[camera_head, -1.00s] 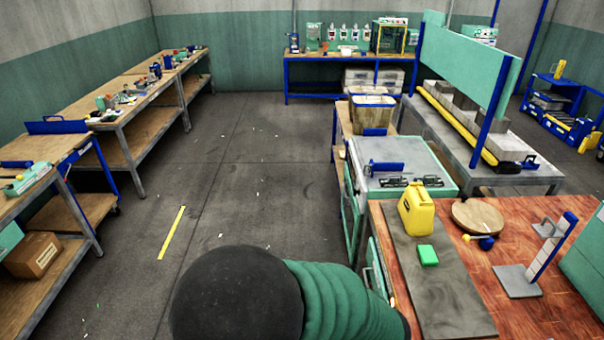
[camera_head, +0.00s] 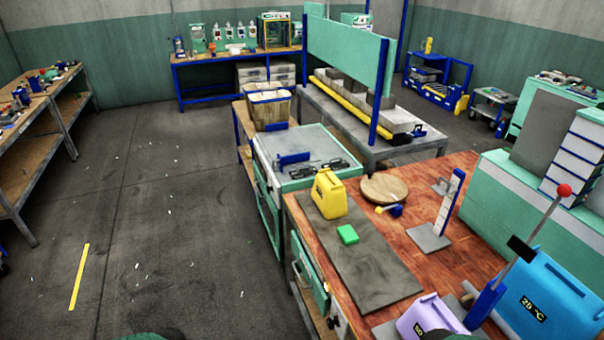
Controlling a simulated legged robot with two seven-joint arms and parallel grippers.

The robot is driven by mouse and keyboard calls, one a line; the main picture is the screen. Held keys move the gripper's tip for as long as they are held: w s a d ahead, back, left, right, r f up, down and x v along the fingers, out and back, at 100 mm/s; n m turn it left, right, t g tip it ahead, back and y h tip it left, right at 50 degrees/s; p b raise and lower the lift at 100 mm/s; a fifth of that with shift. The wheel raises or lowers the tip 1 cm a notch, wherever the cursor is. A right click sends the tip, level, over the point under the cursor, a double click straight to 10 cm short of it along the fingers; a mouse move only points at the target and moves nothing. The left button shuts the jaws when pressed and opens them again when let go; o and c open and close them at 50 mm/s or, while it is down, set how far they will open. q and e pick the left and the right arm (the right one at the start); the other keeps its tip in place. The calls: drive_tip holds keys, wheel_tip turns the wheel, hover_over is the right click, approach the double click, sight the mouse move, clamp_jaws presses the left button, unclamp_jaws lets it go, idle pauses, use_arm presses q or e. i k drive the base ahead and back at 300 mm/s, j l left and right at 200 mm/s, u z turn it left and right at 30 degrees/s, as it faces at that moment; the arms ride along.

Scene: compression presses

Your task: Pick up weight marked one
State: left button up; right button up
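No mark reading one is legible on anything in view. A yellow jug-shaped block (camera_head: 328,194) stands upright on a dark grey mat (camera_head: 372,265) on the red-brown wooden bench (camera_head: 400,232); any marking on it is too small to read. A small green block (camera_head: 347,234) lies on the mat in front of it. Neither of my grippers shows.
A lever with a red knob (camera_head: 564,190) rises beside the blue block. A round wooden disc (camera_head: 384,189) and an upright scale on a grey base (camera_head: 430,237) stand on the bench. A teal cabinet (camera_head: 495,205) borders the right. The floor at left is open.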

sight(308, 171)
drive_tip(key=z, duration=1.35)
drive_tip(key=i+j+z, duration=0.15)
drive_tip(key=j+z, duration=0.25)
drive_tip(key=j, duration=0.15)
drive_tip(key=j+z, duration=0.45)
drive_tip(key=j, duration=0.15)
drive_tip(key=j+z, duration=0.1)
drive_tip(key=j, duration=1.15)
drive_tip(key=j+z, duration=0.1)
drive_tip(key=j, duration=1.2)
drive_tip(key=j+z, duration=0.1)
drive_tip(key=j, duration=1.15)
drive_tip(key=k, duration=0.05)
